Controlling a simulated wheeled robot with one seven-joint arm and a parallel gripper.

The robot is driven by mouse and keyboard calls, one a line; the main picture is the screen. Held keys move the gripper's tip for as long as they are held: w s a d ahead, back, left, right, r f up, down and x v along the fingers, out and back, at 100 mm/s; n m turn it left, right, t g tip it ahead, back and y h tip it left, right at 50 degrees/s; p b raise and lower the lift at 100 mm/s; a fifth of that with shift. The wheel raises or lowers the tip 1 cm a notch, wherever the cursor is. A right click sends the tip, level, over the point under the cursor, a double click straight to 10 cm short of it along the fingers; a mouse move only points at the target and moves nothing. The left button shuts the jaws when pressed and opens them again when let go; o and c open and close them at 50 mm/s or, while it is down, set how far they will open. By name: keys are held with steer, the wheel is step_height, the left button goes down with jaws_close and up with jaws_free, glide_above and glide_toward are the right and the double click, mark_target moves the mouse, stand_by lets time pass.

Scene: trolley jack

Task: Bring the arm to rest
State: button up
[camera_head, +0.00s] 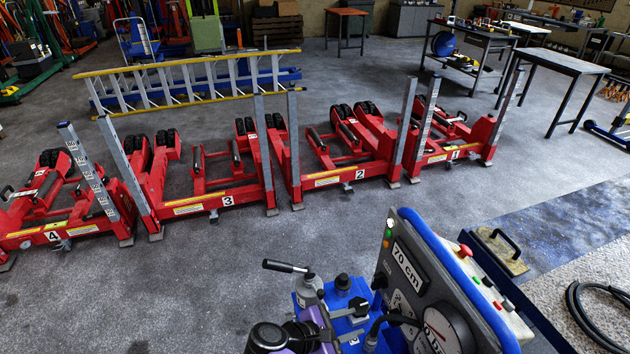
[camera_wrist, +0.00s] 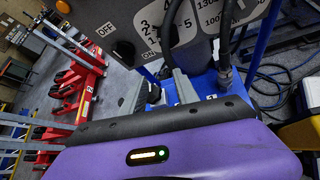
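In the wrist view my gripper (camera_wrist: 158,92) shows two grey fingers standing apart, with nothing seen held between them. They extend past the dark edge of the purple wrist housing (camera_wrist: 180,150), close to the grey control panel (camera_wrist: 190,25) and above a blue surface. Whether the fingertips touch the panel I cannot tell. In the head view part of my purple arm shows at the bottom centre, left of the upright panel (camera_head: 420,280) marked "70 cm". The fingers are not clear there.
The blue machine (camera_head: 342,298) has a lever handle (camera_head: 285,266), knobs and cables close to my arm. A gauge (camera_head: 440,330) sits on its panel. Red numbered jack units (camera_head: 228,198) stand behind, before a ladder (camera_head: 190,82). Grey floor between machine and units is clear.

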steer(key=a+f+m+t+y, duration=0.3)
steer(key=a+f+y, duration=0.1)
steer(key=a+y, duration=0.35)
steer(key=s+a+r+m+t+y+b, duration=0.1)
steer(key=s+a+m+t+y+b, duration=0.1)
steer(key=s+m+y, duration=0.4)
steer(key=s+d+r+m+t+b, duration=0.1)
steer(key=s+d+r+m+t, duration=0.3)
steer(key=s+d+r, duration=0.55)
steer(key=s+d+r+m+t+b, duration=0.1)
steer(key=s+d+r+m+t, duration=0.1)
steer(key=s+d+r+m, duration=0.7)
steer(key=s+d+r+n+g+h, duration=0.1)
steer(key=s+d+g+h, duration=0.1)
steer(key=s, duration=1)
steer(key=shift+s+d+r+h+b, duration=0.25)
steer(key=shift+r+h+b, duration=0.15)
steer(key=shift+h, duration=0.25)
